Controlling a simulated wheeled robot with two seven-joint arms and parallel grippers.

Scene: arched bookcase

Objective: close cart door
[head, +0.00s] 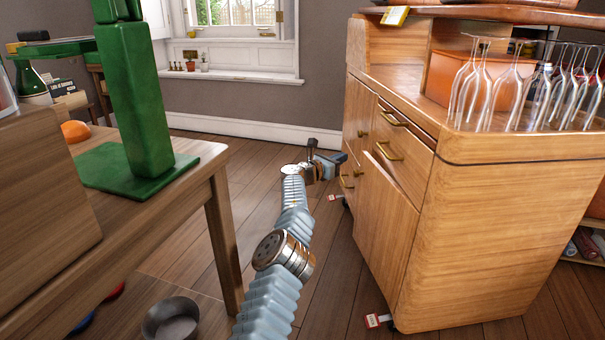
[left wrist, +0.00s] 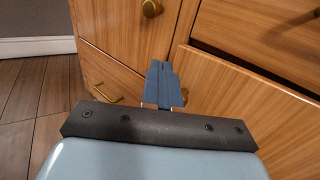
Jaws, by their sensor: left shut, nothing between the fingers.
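The wooden cart (head: 505,220) stands on small wheels at the right, its drawers and doors facing left. Its lower door panel (head: 385,220) appears slightly ajar in the head view; how far it stands out is hard to tell. The door panel (left wrist: 245,110) also fills the lower right of the left wrist view. My left gripper (head: 338,158) is stretched out in front of the cart, near the door's far edge. Contact cannot be told. My right gripper is out of view.
Wine glasses (head: 520,90) stand on the cart's top right. A wooden table (head: 185,195) with a green stand (head: 135,110) is at the left. A metal bowl (head: 171,318) lies on the floor below it. Floor between table and cart is open around my arm.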

